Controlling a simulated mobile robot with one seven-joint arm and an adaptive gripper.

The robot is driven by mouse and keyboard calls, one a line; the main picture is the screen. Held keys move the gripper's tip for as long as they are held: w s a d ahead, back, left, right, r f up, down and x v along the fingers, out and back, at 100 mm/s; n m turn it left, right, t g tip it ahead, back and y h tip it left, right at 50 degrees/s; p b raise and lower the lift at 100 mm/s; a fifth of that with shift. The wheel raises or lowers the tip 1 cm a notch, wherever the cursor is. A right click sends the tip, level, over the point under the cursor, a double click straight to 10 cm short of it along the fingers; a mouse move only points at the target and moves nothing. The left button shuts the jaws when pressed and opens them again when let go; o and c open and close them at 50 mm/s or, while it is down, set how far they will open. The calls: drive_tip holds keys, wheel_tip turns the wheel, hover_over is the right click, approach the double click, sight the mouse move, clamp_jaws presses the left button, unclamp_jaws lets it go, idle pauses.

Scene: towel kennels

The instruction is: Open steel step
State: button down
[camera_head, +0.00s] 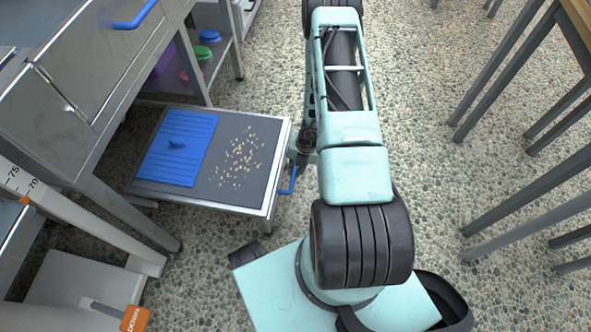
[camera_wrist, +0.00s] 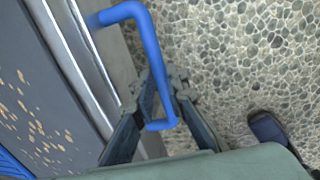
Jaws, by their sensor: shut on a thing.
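The steel step (camera_head: 201,200) is a low steel-edged platform jutting out from under the steel bench. Its top is dark grey. A blue U-shaped handle (camera_head: 290,181) is on its right edge, and it shows large in the wrist view (camera_wrist: 150,45). My gripper (camera_head: 303,152) is at this edge, partly hidden by my arm in the head view. In the wrist view, my gripper's fingers (camera_wrist: 167,108) are closed around the lower part of the handle.
A ribbed blue mat (camera_head: 185,135) and scattered tan bits (camera_head: 240,160) lie on the step. The steel bench (camera_head: 75,90) has another blue handle (camera_head: 137,15). Table legs (camera_head: 515,70) stand at right. Pebbled floor (camera_head: 430,140) is clear between my arm and those legs.

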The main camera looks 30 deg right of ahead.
idle(0.3)
drive_tip(key=c, duration=1.9)
unclamp_jaws()
drive_tip(key=shift+c, duration=0.2)
drive_tip(key=shift+r, duration=0.1)
wheel_tip(320, 180, up, 12)
drive_tip(key=s+d, duration=0.1)
drive_tip(key=d, duration=0.1)
drive_tip(key=shift+s, duration=0.2)
drive_tip(key=shift+f, duration=0.2)
